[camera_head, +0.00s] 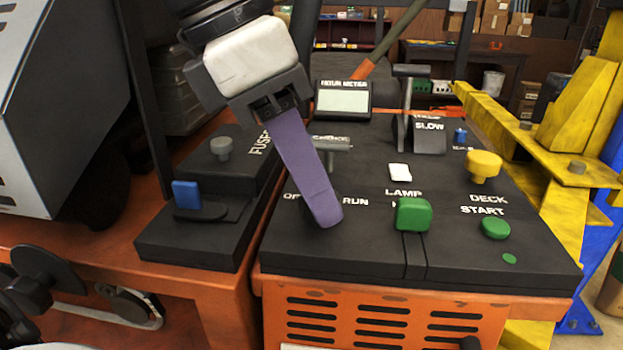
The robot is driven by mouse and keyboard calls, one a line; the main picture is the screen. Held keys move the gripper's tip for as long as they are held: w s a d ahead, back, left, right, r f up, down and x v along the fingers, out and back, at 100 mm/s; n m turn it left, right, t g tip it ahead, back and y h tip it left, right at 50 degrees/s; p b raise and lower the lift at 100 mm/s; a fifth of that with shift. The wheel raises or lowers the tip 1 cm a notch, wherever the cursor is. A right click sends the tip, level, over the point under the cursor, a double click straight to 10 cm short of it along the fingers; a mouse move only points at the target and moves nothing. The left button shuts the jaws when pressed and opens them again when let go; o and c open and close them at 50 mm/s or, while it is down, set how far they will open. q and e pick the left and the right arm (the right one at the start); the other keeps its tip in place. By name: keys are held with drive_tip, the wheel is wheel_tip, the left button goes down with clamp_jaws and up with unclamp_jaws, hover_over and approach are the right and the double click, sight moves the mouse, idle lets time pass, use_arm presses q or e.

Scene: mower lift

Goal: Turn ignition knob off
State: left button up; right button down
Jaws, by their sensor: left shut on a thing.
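My left gripper (324,215) comes down from the upper left onto the black control panel (330,258). Its long purple fingers are together, with the tips at the ignition position between the partly covered OFF label (291,196) and the RUN label (355,202). The gripper is shut on the ignition knob there. The fingers hide nearly all of the knob, so I cannot tell which way it points. My right gripper is not in view.
The green lamp switch (413,214), green start button (495,228) and yellow deck knob (484,166) lie to the right. The grey choke handle (336,144) stands just behind the fingers. A blue switch (186,194) is at left. A yellow lift frame (545,150) rises at right.

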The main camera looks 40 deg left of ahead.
use_arm(q)
drive_tip(key=shift+c, duration=0.2)
drive_tip(key=o, duration=1.1)
drive_tip(key=shift+c, duration=0.2)
drive_tip(key=p+v, duration=0.1)
drive_tip(key=v, duration=0.9)
drive_tip(key=shift+r, duration=0.2)
